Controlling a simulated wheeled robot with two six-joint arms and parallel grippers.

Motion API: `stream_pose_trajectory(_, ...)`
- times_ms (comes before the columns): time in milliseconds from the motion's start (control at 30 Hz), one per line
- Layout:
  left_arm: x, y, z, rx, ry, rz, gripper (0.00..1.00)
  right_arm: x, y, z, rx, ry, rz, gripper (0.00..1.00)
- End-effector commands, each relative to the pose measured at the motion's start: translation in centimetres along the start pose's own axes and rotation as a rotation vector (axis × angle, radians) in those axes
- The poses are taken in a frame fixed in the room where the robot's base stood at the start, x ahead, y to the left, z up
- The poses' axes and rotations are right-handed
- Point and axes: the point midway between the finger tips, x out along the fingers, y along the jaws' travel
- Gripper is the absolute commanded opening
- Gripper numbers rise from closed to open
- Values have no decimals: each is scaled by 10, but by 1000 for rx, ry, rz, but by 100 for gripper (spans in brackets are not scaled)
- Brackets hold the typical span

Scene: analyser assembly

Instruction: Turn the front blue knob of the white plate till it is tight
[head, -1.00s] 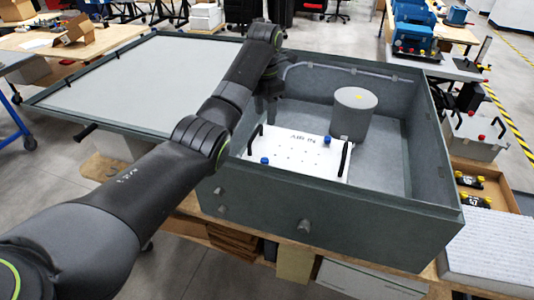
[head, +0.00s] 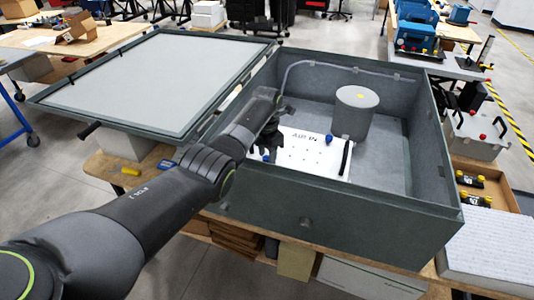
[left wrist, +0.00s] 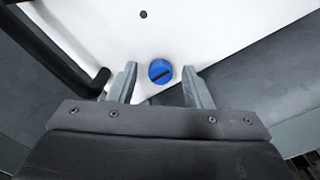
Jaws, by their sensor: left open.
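The white plate (head: 312,160), marked "AIR IN", lies inside the open grey case. It also fills the top of the left wrist view (left wrist: 195,25). Its front blue knob (left wrist: 160,71) has a dark slot running slightly slantwise. In the head view this knob is mostly hidden by my gripper, with a bit of blue showing. A second blue knob (head: 328,140) stands at the plate's back edge. My left gripper (head: 267,154) is over the plate's front left part. Its open fingers (left wrist: 160,67) stand either side of the front knob, with gaps on both sides. My right gripper is out of view.
A black handle (left wrist: 85,80) rises left of the knob; another handle (head: 345,158) is at the plate's right. A grey cylinder (head: 355,112) stands behind the plate. The case's front wall (head: 330,215) is close to the gripper. The case floor at right is clear.

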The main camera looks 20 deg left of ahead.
Motion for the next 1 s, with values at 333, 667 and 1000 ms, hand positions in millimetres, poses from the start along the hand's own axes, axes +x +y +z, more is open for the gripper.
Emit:
stream_pose_trajectory(333,5,0,0,0,0,0,45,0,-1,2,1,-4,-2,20)
stream_pose_trajectory(667,4,0,0,0,0,0,6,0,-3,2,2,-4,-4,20)
stream_pose_trajectory(1000,4,0,0,35,0,0,0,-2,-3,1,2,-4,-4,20)
